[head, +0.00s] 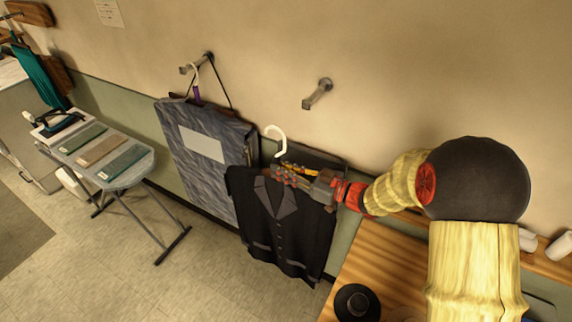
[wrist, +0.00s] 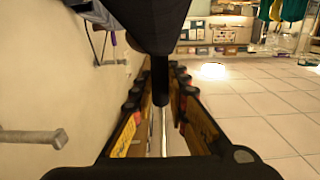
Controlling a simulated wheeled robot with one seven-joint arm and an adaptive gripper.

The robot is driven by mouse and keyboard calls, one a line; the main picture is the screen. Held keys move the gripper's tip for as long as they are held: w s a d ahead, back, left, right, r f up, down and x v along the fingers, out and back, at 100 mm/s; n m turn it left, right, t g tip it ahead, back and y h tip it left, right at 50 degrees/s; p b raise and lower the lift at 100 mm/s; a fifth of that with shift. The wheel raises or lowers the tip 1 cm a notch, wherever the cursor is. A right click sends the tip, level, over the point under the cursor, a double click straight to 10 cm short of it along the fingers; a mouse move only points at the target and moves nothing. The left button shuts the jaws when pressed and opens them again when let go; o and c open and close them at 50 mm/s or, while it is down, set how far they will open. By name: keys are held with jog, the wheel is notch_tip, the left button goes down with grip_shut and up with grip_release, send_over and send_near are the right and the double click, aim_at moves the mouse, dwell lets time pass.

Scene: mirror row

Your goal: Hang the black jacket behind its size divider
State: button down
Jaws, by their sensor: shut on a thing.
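The black jacket (head: 290,240) hangs on a hanger with a white hook (head: 276,138) in the head view, in front of the wall. My gripper (head: 282,175) is shut on the hanger near the jacket's collar and holds it clear of the floor. In the wrist view the dark jacket (wrist: 150,22) fills the top centre, and a dark bar lies between the fingers of my gripper (wrist: 160,95). The hanger's hook is on no wall peg. I cannot make out a size divider.
An empty wall peg (head: 318,93) is above the jacket; it also shows in the wrist view (wrist: 35,138). A grey garment bag (head: 205,150) hangs from the left peg (head: 205,60), close beside the jacket. A wooden counter (head: 385,270) is below my arm.

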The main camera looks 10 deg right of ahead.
jog(key=s+a, duration=0.4)
jog(key=s, duration=0.1)
jog(key=shift+s, duration=0.3)
dwell(0.4)
jog(key=shift+a, duration=0.1)
